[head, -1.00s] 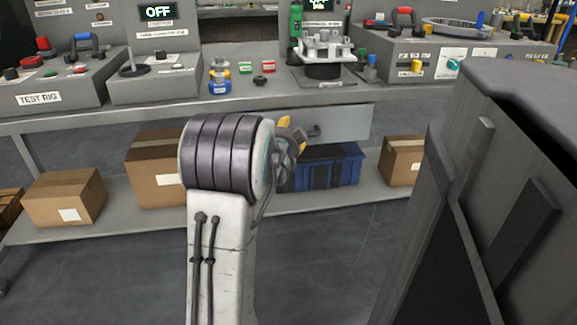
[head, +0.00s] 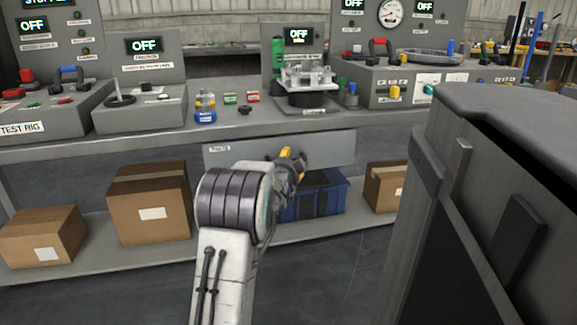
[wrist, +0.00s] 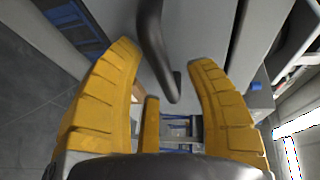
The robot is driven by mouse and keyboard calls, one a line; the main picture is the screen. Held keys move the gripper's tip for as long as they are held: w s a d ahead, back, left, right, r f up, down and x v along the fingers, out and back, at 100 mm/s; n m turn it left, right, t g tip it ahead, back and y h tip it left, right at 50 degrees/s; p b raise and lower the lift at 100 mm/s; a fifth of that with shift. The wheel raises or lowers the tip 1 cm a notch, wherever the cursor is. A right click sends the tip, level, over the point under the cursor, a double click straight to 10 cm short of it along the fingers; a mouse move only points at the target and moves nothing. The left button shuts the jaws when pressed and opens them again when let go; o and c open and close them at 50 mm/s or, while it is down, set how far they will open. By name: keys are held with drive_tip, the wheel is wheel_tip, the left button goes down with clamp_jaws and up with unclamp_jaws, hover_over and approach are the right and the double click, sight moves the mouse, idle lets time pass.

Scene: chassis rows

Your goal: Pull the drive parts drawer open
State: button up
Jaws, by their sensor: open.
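The drawer is a light grey front panel (head: 335,148) under the workbench top, with a small label at its left end, too small to read for certain. My gripper (head: 291,158), with yellow fingers, is in front of the drawer panel and hides most of its handle in the head view. In the wrist view my gripper (wrist: 166,56) is open, with its fingers spread on either side of the dark, curved handle (wrist: 152,40). The drawer panel (wrist: 200,25) lies behind the handle. I see no clear finger contact with the handle.
A blue crate (head: 325,195) and cardboard boxes (head: 150,205) stand on the lower shelf. The bench top (head: 150,140) carries test rigs and small parts. A large dark grey body (head: 480,200) fills the right side of the head view.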

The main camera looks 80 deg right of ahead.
drive_tip(key=shift+d+f, duration=0.1)
drive_tip(key=shift+d, duration=0.25)
drive_tip(key=shift+c, duration=0.3)
clamp_jaws()
